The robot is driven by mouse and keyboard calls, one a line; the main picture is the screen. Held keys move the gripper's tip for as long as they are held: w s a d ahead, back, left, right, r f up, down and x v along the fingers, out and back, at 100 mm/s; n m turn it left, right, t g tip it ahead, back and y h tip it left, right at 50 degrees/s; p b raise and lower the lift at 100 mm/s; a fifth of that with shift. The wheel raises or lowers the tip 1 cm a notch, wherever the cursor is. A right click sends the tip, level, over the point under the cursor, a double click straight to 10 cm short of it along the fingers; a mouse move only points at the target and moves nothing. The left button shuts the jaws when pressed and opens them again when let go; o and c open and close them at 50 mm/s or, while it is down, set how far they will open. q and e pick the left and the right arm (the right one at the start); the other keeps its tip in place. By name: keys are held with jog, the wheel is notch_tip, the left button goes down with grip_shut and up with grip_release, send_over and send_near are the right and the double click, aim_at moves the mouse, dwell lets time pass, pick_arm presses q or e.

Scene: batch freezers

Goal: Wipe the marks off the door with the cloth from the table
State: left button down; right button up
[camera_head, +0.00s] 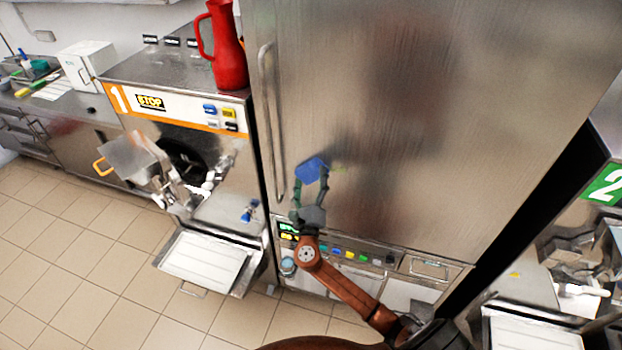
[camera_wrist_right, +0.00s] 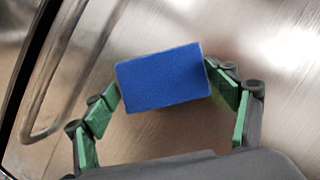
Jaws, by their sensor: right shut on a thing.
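The door (camera_head: 400,100) is a tall brushed-steel panel with a vertical handle (camera_head: 268,120) at its left side. A faint yellowish-green mark (camera_head: 339,168) shows on it just right of the blue thing. My right gripper (camera_head: 311,180) is shut on a blue block-like cloth (camera_head: 312,169), in front of the door's lower left part. In the right wrist view, the cloth (camera_wrist_right: 163,79) sits between the green fingers, with the door behind it. I cannot tell for sure whether the cloth touches the door. My left gripper is not in view.
Colored buttons (camera_head: 350,255) line the panel under the door. Another machine marked 2 (camera_head: 606,185) is at the right.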

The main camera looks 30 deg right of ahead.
jog(key=shift+d+r, duration=0.1)
jog(key=shift+r, duration=0.5)
jog(key=shift+s+d+p, duration=0.65)
jog(key=shift+s+d, duration=0.05)
jog(key=shift+s, duration=0.1)
jog(key=shift+s+d+f+p, duration=0.1)
jog(key=shift+s+d+p, duration=0.25)
jog(key=shift+s+d, duration=0.4)
jog(key=shift+s+d+p, duration=0.3)
jog(key=shift+s+d, duration=0.2)
jog(key=shift+s, duration=0.35)
jog(key=shift+s+d+p, duration=0.5)
jog(key=shift+s+d, duration=1.4)
jog(key=shift+s, duration=0.25)
jog(key=shift+w+a+p, duration=0.15)
jog(key=shift+w+a, duration=1.15)
jog(key=shift+w, duration=0.25)
jog(key=shift+w+a+p, duration=0.15)
jog(key=shift+w+a, duration=1.15)
jog(key=shift+w, duration=0.2)
jog(key=shift+w+a+p, duration=0.15)
jog(key=shift+w+a, duration=1.15)
jog(key=shift+w, duration=0.25)
jog(key=shift+s, duration=0.1)
